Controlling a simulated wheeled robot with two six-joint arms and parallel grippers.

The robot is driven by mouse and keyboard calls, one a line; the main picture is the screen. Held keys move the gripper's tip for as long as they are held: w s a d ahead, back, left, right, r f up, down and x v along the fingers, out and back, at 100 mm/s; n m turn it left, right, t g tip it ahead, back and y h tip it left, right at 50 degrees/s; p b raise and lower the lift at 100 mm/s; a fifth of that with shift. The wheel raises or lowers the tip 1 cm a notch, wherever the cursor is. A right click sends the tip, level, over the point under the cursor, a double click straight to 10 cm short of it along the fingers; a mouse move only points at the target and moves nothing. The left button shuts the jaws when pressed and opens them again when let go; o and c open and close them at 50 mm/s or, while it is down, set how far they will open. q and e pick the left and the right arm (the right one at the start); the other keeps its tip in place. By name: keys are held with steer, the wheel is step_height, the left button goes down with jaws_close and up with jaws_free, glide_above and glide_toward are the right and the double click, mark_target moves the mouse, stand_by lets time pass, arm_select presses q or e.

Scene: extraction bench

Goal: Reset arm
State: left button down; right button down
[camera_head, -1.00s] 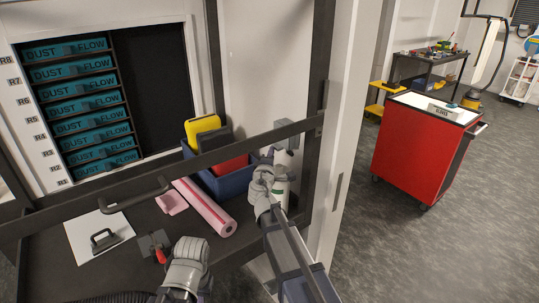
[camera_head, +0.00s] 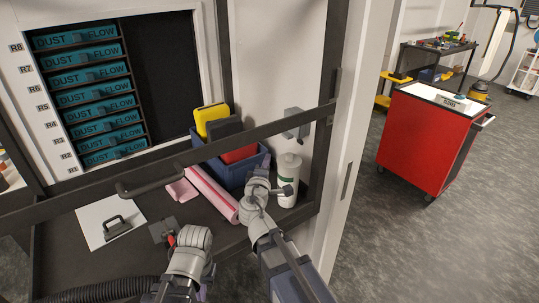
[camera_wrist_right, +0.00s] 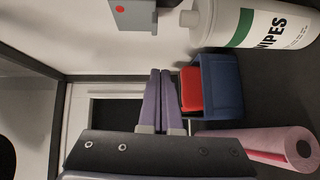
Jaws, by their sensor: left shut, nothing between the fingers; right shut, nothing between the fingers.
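My right gripper (camera_head: 265,163) is beside the blue bin and left of the white wipes bottle (camera_head: 288,180) in the head view. In the right wrist view its two purple fingers (camera_wrist_right: 158,80) are together with nothing between them. My left arm's grey wrist (camera_head: 192,238) is low in the head view, over the bench front. The left gripper's fingers are mostly hidden there, and I see nothing held.
The blue bin (camera_head: 230,173) holds yellow, dark and red items. A pink roll (camera_head: 213,196) lies beside it. A dark frame bar (camera_head: 95,193) with a handle crosses in front of the bench. A red cart (camera_head: 417,140) stands at right on open floor.

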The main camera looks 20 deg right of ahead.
steer(key=s+a+f+m+g+y+b, duration=0.1)
steer(key=s+f+m+g+b, duration=0.1)
steer(key=s+f+m+g, duration=0.5)
steer(key=s+a+f+m+g+b, duration=0.15)
steer(key=s+f, duration=0.35)
steer(key=f, duration=0.6)
steer(key=s+a+f+g+y+b, duration=0.1)
steer(key=s+a+f+g+y, duration=0.4)
steer(key=s+a, duration=0.5)
steer(key=s+f+g, duration=0.2)
steer(key=s, duration=0.2)
steer(key=shift+a+f+g, duration=0.2)
steer(key=shift+a+g, duration=0.15)
steer(key=shift+a, duration=0.05)
steer(key=shift+a, duration=0.1)
